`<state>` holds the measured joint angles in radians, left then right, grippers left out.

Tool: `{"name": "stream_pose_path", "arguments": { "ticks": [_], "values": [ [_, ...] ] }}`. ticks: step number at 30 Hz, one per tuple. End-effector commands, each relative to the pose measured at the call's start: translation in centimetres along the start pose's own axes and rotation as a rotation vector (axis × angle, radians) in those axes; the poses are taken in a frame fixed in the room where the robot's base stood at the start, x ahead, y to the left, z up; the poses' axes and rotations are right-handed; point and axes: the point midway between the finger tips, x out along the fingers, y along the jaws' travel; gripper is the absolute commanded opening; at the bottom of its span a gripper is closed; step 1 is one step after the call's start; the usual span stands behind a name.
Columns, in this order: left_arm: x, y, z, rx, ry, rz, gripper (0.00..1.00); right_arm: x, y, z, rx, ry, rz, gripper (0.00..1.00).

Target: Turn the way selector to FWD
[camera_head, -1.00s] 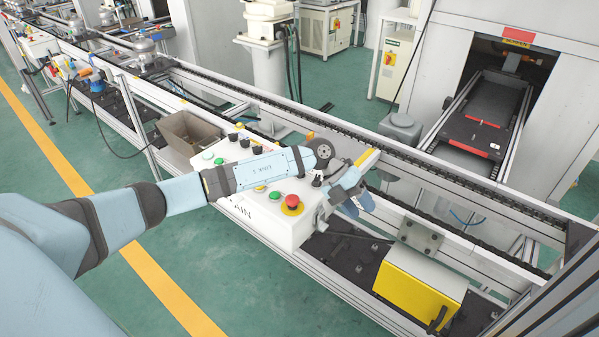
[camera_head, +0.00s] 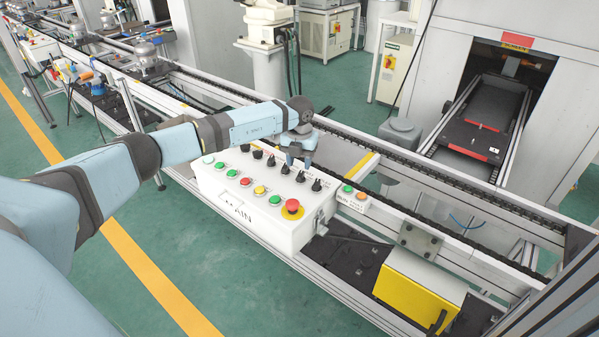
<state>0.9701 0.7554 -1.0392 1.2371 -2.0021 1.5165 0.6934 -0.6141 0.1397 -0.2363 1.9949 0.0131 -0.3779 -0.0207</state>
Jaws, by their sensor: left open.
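The white control box (camera_head: 266,223) stands at the near side of the line, with a row of black selector knobs along its far part. Knobs show at the row's left (camera_head: 257,153), under the gripper (camera_head: 285,169) and at its right end (camera_head: 316,185). Their labels are too small to read, so I cannot tell which is the way selector or where it points. My left gripper (camera_head: 297,162) is open and points down over the middle of the row, close to the knobs. I cannot tell whether it touches one. My right gripper is out of view.
A red emergency stop button (camera_head: 291,207) and several coloured push buttons line the box's near part. A small box with a green and an orange button (camera_head: 354,196) sits to its right. A yellow block (camera_head: 417,288) stands farther right. The green floor in front is clear.

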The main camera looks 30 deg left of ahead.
Motion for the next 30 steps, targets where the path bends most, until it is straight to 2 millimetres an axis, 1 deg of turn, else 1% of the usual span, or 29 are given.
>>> {"name": "stream_pose_path", "arguments": {
  "ticks": [1, 3, 6, 9, 13, 20, 21, 26, 27, 30],
  "values": [
    [1.0, 0.0, -0.1, 0.0, 0.003, 0.0, 0.43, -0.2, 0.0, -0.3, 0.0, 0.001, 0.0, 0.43],
    [2.2, -0.1, -0.1, 0.0, 0.003, 0.0, 0.43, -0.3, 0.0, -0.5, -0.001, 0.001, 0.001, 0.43],
    [3.7, -0.1, -0.1, -0.001, 0.003, -0.001, 0.43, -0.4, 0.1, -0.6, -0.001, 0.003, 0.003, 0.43],
    [4.6, -0.1, 0.0, 0.001, 0.001, -0.001, 0.43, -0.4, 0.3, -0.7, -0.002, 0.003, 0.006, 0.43],
    [5.2, -0.1, 0.0, 0.002, 0.0, -0.001, 0.43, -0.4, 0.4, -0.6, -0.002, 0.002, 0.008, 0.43],
    [5.3, -0.1, 0.0, 0.001, 0.0, -0.001, 0.43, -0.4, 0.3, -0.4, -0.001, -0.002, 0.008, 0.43],
    [5.3, -0.1, 0.0, 0.001, 0.0, -0.001, 0.4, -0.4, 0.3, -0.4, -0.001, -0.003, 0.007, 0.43],
    [5.3, -0.1, 0.0, 0.001, 0.0, -0.001, 0.04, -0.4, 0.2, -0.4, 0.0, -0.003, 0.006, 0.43],
    [5.3, -0.1, 0.0, 0.001, 0.0, -0.001, 0.0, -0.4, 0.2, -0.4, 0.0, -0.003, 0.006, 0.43],
    [5.3, -0.1, 0.0, 0.001, 0.0, -0.002, 0.0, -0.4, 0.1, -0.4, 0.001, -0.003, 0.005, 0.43]
  ]
}}
